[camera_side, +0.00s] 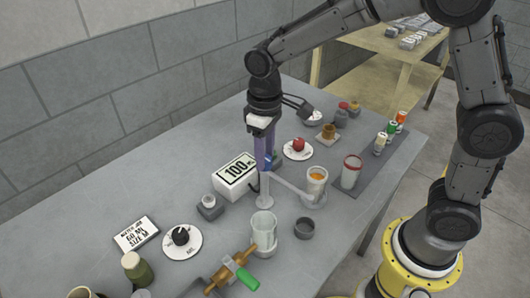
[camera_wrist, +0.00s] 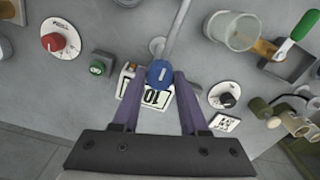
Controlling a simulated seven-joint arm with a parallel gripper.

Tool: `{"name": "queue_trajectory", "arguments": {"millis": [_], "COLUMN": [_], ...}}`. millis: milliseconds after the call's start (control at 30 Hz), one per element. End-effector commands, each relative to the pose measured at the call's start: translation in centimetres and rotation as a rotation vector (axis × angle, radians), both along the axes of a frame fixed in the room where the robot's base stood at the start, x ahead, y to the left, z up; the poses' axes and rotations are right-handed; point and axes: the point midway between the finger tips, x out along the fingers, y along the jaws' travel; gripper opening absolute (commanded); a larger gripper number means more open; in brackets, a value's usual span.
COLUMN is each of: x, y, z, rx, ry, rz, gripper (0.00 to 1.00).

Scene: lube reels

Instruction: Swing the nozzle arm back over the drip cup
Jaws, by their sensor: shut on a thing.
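My gripper (camera_side: 266,163) points down above the bench, its purple fingers shut on a blue knob, which shows between the fingertips in the wrist view (camera_wrist: 160,73). The grey nozzle arm (camera_side: 292,187) runs from beside the knob to the right, ending near a clear vessel of amber liquid (camera_side: 316,176). In the wrist view the arm (camera_wrist: 177,30) runs up out of the picture. A pale upright piece with a round foot (camera_side: 265,202) stands under the knob end. A small dark grey cup (camera_side: 304,229) stands apart, front right; I cannot tell whether it is the drip cup.
A glass beaker (camera_side: 263,230) stands in front of the arm. A "100" display box (camera_side: 237,178) sits close left of the fingers. A green-handled brass valve (camera_side: 233,270) is at the front.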

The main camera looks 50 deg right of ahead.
Motion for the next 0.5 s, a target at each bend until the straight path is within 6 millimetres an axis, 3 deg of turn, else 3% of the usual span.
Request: {"name": "queue_trajectory", "arguments": {"millis": [400, 433, 500], "x": [0.05, 0.05, 0.05], "y": [0.04, 0.04, 0.04], "z": [0.17, 0.17, 0.16], "rx": [0.001, 0.001, 0.001], "ry": [-0.003, -0.003, -0.003], "rz": [-0.008, -0.008, -0.008], "gripper": [0.0, 0.45, 0.58]}}
